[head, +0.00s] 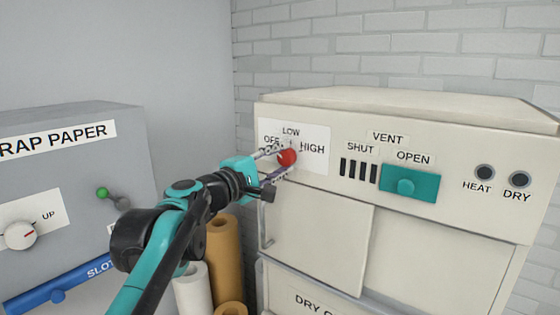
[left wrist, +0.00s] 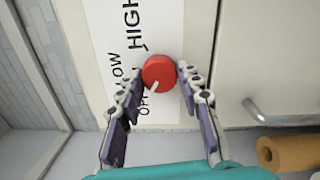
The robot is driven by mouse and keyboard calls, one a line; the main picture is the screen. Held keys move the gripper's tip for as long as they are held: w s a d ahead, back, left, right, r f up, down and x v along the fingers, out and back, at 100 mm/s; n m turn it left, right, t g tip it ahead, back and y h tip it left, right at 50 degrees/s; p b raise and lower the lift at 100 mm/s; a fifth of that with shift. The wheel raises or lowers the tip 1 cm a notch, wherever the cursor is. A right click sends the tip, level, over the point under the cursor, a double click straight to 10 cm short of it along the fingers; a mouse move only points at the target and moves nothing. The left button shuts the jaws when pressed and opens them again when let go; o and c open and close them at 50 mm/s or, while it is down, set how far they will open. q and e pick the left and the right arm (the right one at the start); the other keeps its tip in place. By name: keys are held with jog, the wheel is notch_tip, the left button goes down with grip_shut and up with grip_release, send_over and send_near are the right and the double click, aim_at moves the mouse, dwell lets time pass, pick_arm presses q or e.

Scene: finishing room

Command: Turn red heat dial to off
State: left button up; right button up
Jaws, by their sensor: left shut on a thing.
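The red heat dial (head: 287,157) sits on a white label plate on the front of the cream cabinet, with OFF at its upper left, LOW above and HIGH to its right. My left gripper (head: 278,164) is shut on the dial, with a finger on either side of it. In the left wrist view the red dial (left wrist: 160,70) lies between the fingertips (left wrist: 161,76), and its white pointer mark points down and slightly left, towards the OFF lettering. The OFF lettering is partly hidden by a finger. My right gripper is in neither view.
A teal vent slider (head: 410,184) is at OPEN, right of the dial. Two dark round lamps (head: 485,172) are marked HEAT and DRY. A grey scrap paper machine (head: 70,165) stands at the left, and paper rolls (head: 221,245) stand between the machines. A door handle (head: 266,230) is below the dial.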

pick_arm(q)
jog(key=o, duration=1.2)
jog(key=shift+c, duration=0.2)
jog(key=shift+a, duration=0.15)
jog(key=v, duration=1.1)
jog(key=shift+s+a, duration=0.2)
jog(key=shift+s, duration=0.15)
jog(key=shift+f, duration=0.1)
jog(key=shift+f, duration=0.1)
jog(key=s+d+f+m+g+y+b, duration=0.15)
jog(key=f+b, duration=0.45)
jog(key=f, duration=0.6)
jog(key=s+f+m+g+b, duration=0.25)
jog(key=f+b, duration=0.35)
jog(key=f, duration=0.7)
jog(key=s+a+f+m+g+y+b, duration=0.1)
jog(key=s+a+f+m+y+b, duration=0.2)
jog(key=f+b, duration=0.5)
jog(key=s+a+f+m+g+y+b, duration=0.1)
jog(key=s+f+b, duration=0.5)
jog(key=f, duration=2.2)
jog(key=s+a+f+m+g+y+b, duration=0.1)
jog(key=s+a+f+m+y+b, duration=0.3)
jog(key=f, duration=1.4)
jog(key=s+a+y+b, duration=0.1)
jog(key=a+b, duration=0.2)
jog(key=b, duration=0.4)
jog(key=shift+s+a+f+m+g, duration=0.15)
jog(key=shift+s+a+m+g, duration=0.1)
jog(key=shift+m+g, duration=0.05)
